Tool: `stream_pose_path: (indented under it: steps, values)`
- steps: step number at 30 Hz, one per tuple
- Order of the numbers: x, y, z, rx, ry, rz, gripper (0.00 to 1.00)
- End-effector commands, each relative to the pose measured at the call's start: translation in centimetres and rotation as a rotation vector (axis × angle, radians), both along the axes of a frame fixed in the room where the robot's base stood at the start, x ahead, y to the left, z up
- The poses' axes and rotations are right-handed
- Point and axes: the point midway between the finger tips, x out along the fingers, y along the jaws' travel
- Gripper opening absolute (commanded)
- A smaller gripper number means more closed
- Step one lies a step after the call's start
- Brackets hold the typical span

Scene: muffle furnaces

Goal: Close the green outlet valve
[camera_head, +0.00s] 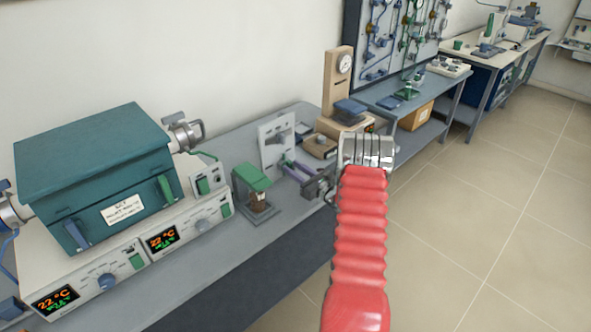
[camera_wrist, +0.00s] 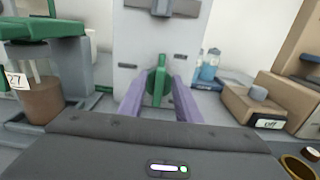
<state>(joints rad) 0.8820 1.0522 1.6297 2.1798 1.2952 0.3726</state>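The green valve handle (camera_wrist: 158,82) stands upright on the face of a pale grey panel (camera_wrist: 133,50), in the middle of the wrist view. My gripper (camera_wrist: 158,95) has two purple fingers, one on each side of the handle. They are spread, with gaps visible between them and the handle, so the gripper looks open. Whether the fingertips reach around the handle is hard to tell. In the head view the purple fingers (camera_head: 296,170) point at the panel (camera_head: 274,146) on the bench; the green handle is too small to make out clearly there.
A green-topped stand with a brown cylinder (camera_wrist: 40,98) is close left of the panel. A box with a display (camera_wrist: 262,105) and blue bottles (camera_wrist: 209,65) are to the right. A teal furnace (camera_head: 95,170) fills the bench's left part. The floor (camera_head: 480,200) at right is clear.

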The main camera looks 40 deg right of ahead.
Motion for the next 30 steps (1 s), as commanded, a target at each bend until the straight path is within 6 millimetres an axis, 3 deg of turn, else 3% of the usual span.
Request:
stream_pose_path:
  steps: [4, 17, 22, 30]
  values:
    - [-0.02, 0.00, -0.01, 0.000, 0.000, 0.000, 0.30]
    - [-0.05, -0.01, -0.01, 0.000, 0.000, 0.000, 0.00]
    - [-0.05, -0.72, -0.04, -0.002, 0.000, -0.001, 0.00]
    - [-0.08, -0.12, 0.00, -0.020, 0.000, -0.003, 0.00]
